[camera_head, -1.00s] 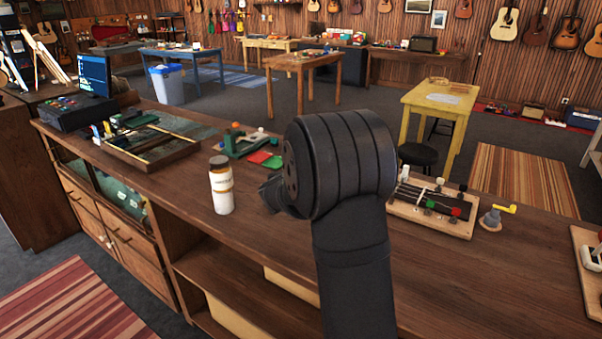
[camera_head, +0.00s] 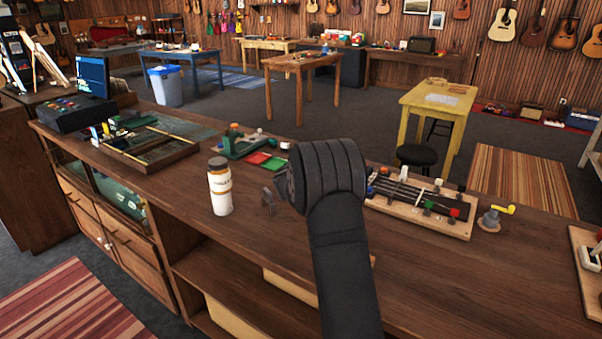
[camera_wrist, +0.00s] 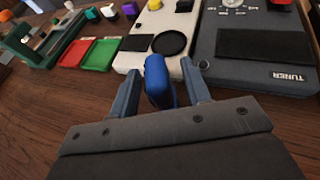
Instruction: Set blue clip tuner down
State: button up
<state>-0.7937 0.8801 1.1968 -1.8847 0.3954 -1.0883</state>
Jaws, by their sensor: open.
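The blue clip tuner (camera_wrist: 161,84) shows in the wrist view as a rounded blue piece between my two fingers. My gripper (camera_wrist: 160,68) is open around it, with a visible gap on the left side and a narrower one on the right. The tuner's lower end is hidden behind my gripper's body, so I cannot tell how it meets the counter. In the head view my gripper's fingers (camera_head: 268,201) show only partly, low over the wooden counter (camera_head: 200,165), and my wrist hides the tuner.
Beyond the tuner are a white pedal (camera_wrist: 133,60) and a dark pedal marked TUNER (camera_wrist: 240,75). Red (camera_wrist: 74,54) and green (camera_wrist: 101,55) trays lie to their left. A white bottle (camera_head: 221,188) stands left of my gripper. A fretboard-like board (camera_head: 455,228) lies right. The front counter is bare.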

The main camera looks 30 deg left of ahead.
jog(key=shift+c, duration=0.2)
grip_shut()
jog(key=shift+s+a, duration=0.6)
jog(key=shift+a, duration=0.4)
jog(key=shift+s+a, duration=0.55)
jog(key=shift+a, duration=0.5)
jog(key=shift+s+a, duration=0.6)
jog(key=shift+a, duration=0.4)
grip_release()
jog(key=shift+r, duration=0.1)
